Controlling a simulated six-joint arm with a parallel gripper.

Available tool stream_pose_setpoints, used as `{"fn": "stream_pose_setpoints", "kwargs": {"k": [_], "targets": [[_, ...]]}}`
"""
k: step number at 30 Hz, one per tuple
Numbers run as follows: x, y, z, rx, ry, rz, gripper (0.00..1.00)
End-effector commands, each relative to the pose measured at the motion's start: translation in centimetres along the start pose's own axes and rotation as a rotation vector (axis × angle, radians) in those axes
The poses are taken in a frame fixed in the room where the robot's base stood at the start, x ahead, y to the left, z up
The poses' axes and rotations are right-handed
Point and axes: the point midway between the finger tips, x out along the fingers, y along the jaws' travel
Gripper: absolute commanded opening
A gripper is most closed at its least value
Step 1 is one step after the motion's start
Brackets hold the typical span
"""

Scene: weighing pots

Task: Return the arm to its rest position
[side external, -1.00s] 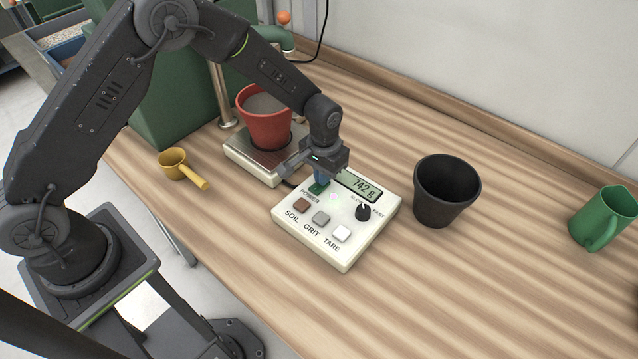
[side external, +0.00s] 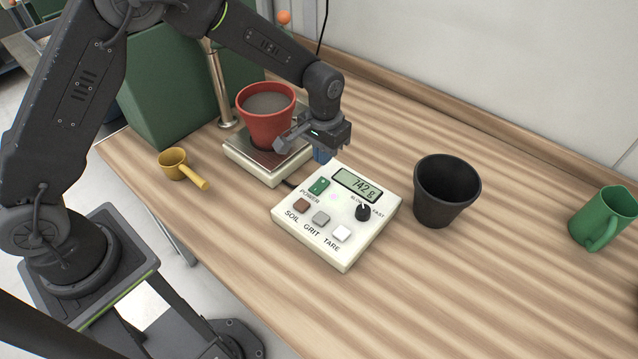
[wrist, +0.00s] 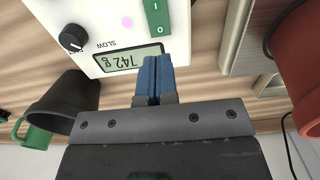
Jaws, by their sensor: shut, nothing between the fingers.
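My gripper (side external: 321,155) is in the air above the back edge of the white control box (side external: 335,248). Its blue fingers are together and empty; they also show in the wrist view (wrist: 153,80), in front of the box's display. The display (side external: 357,185) reads 742 g. The green power switch (side external: 319,186) is in clear view, with the fingers apart from it. My arm is bent over the table from the left.
A red pot (side external: 266,118) with grey filling stands on the scale (side external: 245,160), close beside my gripper. A black pot (side external: 446,190) and a green mug (side external: 603,219) stand to the right. A yellow scoop (side external: 183,168) lies left. The front right of the table is clear.

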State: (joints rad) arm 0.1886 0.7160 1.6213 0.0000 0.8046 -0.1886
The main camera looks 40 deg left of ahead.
Motion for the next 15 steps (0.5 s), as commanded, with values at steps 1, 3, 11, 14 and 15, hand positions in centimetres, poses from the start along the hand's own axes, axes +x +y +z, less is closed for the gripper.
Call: {"fn": "stream_pose_setpoints", "kwargs": {"k": [1, 3, 11, 14, 15], "targets": [[-0.2, 0.0, 0.0, 0.000, 0.001, 0.000, 0.00], [-0.2, 0.0, 0.0, 0.000, 0.001, 0.000, 0.00], [-0.6, -0.1, 0.0, 0.000, 0.005, 0.001, 0.00], [-2.4, -0.5, 0.4, -0.001, 0.025, 0.005, 0.00], [-3.6, -0.8, 0.7, -0.002, 0.039, 0.007, 0.00]]}}
